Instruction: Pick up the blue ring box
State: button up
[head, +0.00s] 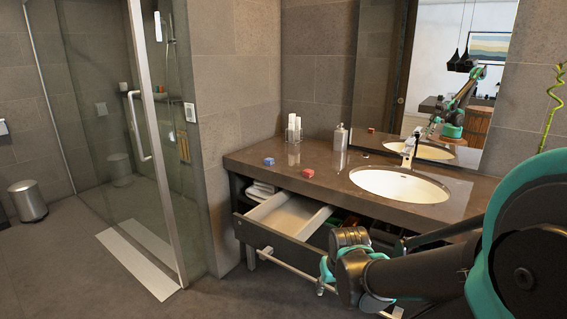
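The blue ring box (269,162) is a small blue block on the left part of the dark vanity counter (330,178), close to the front edge. A small red box (308,172) lies to its right, apart from it. My arm reaches in from the right, in front of the vanity, with its nearest joint below the counter and right of the open drawer. I cannot make out my gripper's fingers; they are not visible past the arm. Nothing of my arm is near the blue ring box.
An open, pale-lined drawer (290,216) juts out below the boxes. A holder with white rolls (293,129), a soap dispenser (340,137), a faucet (410,147) and a sink (400,185) are on the counter. A glass shower door (150,130) stands left.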

aim_at(269, 161)
jog(key=i+j+z, duration=0.1)
jog(key=z, duration=0.25)
jog(key=j+z, duration=0.35)
jog(key=i+j+z, duration=0.1)
jog(key=z, duration=0.3)
jog(key=j+z, duration=0.25)
jog(key=j, duration=0.6)
jog(key=j+z, duration=0.3)
jog(key=j, duration=0.5)
jog(key=k+j+z, duration=0.1)
jog(key=j+z, duration=0.15)
jog(key=j, duration=0.6)
